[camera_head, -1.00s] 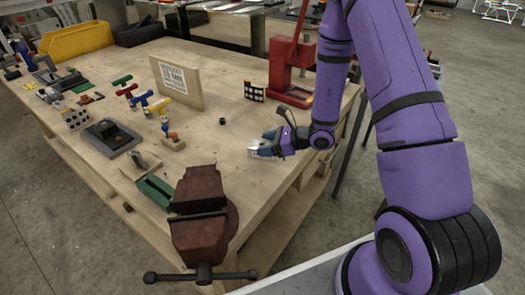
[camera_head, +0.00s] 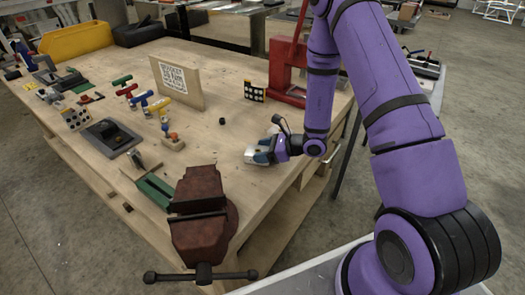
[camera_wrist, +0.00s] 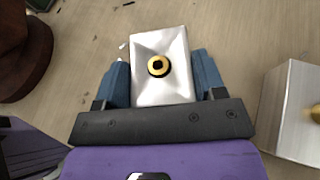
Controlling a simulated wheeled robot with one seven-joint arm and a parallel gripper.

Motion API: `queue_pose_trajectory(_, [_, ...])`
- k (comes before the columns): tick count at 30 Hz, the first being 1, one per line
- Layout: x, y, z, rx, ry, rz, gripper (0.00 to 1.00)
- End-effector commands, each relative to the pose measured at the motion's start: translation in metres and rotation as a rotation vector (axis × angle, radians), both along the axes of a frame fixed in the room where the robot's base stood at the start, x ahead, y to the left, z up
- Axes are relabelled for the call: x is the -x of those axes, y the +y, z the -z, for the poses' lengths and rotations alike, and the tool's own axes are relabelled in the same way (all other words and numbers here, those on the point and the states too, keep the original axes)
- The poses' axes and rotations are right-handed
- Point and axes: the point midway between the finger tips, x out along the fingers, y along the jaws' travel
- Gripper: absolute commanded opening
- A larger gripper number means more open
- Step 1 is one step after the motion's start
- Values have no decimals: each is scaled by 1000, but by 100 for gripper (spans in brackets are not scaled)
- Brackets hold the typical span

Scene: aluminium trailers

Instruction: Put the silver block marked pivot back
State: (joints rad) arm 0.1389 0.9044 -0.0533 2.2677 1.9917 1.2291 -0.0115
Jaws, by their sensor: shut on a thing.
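My gripper (camera_head: 258,155) is low over the right part of the wooden bench, jaws shut on a silver block (camera_wrist: 160,72). In the wrist view the block sits between the blue fingers, with a brass-ringed dark hole facing the camera. It also shows as a pale shape at the fingertips in the head view (camera_head: 251,154). No pivot mark is readable on it. I cannot tell whether it touches the bench. A second silver block (camera_wrist: 290,108) with a brass-coloured detail stands right of my gripper in the wrist view, cut off by the picture edge.
A dark red vise (camera_head: 200,215) is at the bench's near edge, with a green channel piece (camera_head: 156,190) beside it. A red press (camera_head: 290,70) and a board with a sign (camera_head: 178,82) stand farther back. A small black piece (camera_head: 222,121) lies on otherwise clear wood.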

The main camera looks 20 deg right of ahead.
Motion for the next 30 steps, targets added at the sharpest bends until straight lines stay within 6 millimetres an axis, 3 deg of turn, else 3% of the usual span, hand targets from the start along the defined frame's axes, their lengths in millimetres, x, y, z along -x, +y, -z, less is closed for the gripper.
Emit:
queue_pose_trajectory(1, [0,0,2,-1,1,0,25])
queue_pose_trajectory(2, [0,0,2,-1,1,0,68])
queue_pose_trajectory(5, [0,0,1,-1,1,0,89])
queue_pose_trajectory(17, [2,-5,-4,0,0,1,89])
queue_pose_trajectory(30, [44,-67,-34,0,0,3,89])
